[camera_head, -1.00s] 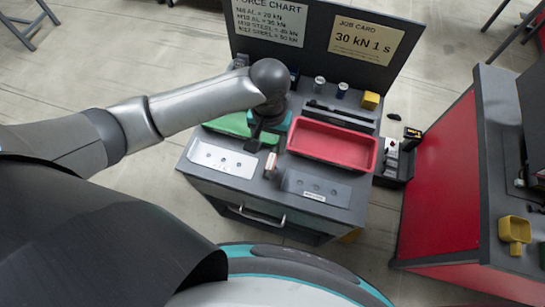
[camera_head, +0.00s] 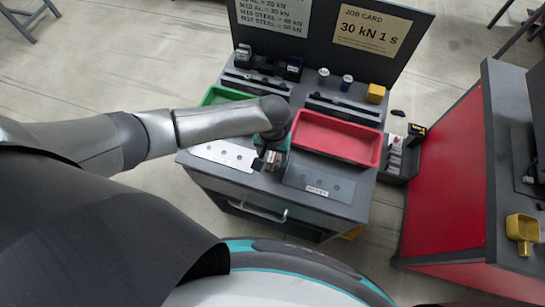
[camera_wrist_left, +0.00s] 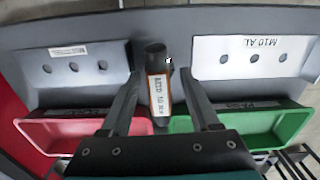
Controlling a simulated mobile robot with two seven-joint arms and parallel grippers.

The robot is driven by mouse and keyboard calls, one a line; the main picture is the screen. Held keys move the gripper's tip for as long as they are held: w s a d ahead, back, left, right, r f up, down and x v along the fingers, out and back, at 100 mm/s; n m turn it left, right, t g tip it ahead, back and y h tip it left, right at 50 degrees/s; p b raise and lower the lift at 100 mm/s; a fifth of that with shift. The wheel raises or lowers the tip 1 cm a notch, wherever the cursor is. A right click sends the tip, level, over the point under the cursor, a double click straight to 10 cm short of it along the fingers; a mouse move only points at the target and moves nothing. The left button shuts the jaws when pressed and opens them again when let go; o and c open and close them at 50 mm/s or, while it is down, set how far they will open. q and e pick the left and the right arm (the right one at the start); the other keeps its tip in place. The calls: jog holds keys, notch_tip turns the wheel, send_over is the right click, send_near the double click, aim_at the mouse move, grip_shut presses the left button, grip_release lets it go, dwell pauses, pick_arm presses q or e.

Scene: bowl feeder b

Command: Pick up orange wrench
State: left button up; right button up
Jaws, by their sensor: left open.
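The orange wrench (camera_wrist_left: 157,94) shows in the left wrist view as a short orange and dark body with a white label, whose text is too blurred to read surely. It stands between the two plates near the front of the bench. My left gripper (camera_wrist_left: 163,72) is open, with one finger on each side of the wrench; I cannot tell whether either touches it. In the head view my left gripper (camera_head: 267,160) is low at the bench, and its wrist hides most of the wrench. My right gripper is not in view.
A red tray (camera_head: 338,138) and a green tray (camera_head: 220,95) sit behind the plates. The white plate (camera_head: 224,155) is left of the gripper, the dark plate (camera_head: 320,183) right. An upright board (camera_head: 320,30) closes the back. A red-sided bench (camera_head: 440,180) stands to the right.

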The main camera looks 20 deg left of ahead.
pick_arm(q)
grip_shut()
dwell(0.5)
dwell(0.9)
